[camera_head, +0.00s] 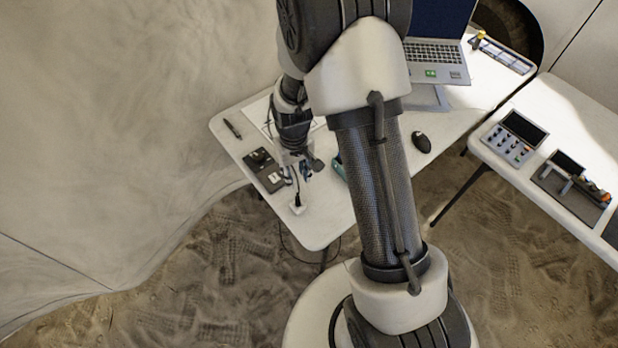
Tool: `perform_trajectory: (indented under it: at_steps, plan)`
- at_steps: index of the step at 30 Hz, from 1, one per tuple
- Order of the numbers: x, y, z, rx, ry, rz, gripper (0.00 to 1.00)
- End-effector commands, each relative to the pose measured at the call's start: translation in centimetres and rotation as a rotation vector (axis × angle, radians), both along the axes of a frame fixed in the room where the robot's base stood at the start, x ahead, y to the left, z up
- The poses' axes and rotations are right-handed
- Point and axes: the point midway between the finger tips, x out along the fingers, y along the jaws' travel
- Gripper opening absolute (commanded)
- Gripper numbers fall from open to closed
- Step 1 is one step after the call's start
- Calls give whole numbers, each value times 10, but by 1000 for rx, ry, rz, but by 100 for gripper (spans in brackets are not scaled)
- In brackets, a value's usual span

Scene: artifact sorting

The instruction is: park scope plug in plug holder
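My gripper (301,170) points down over the front left part of the white table (325,225). Its fingers are small and partly hidden, so I cannot tell whether they are open or shut, or whether they hold anything. Just below it, a small white block (297,209) sits near the table's front edge with a dark plug-like piece (298,198) at its top. I cannot tell surely whether this is the scope plug or whether the block is its holder. A dark flat unit (264,171) with pale patches lies left of the gripper.
A dark cable (283,240) hangs off the front edge. A dark pen-like object (232,128), a laptop (436,58) and a black mouse (421,142) are on the table. A green object (339,167) is partly behind my arm. A second table (545,100) with instruments stands right.

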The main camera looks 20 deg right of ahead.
Motion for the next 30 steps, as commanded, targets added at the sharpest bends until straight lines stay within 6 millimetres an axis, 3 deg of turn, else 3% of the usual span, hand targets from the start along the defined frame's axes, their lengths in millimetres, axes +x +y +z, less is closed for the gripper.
perform_trajectory:
  at_steps: [4,7,12,15,19,24,30]
  plan:
    - [-3,0,68,0,-64,-14,30]
    - [-19,0,122,1,-113,-29,30]
    - [-61,-1,199,4,-192,-52,30]
    - [-92,-1,235,8,-240,-66,30]
    - [-136,-1,268,12,-300,-84,30]
    - [-184,-1,288,17,-364,-103,30]
    - [-211,-1,293,21,-395,-114,30]
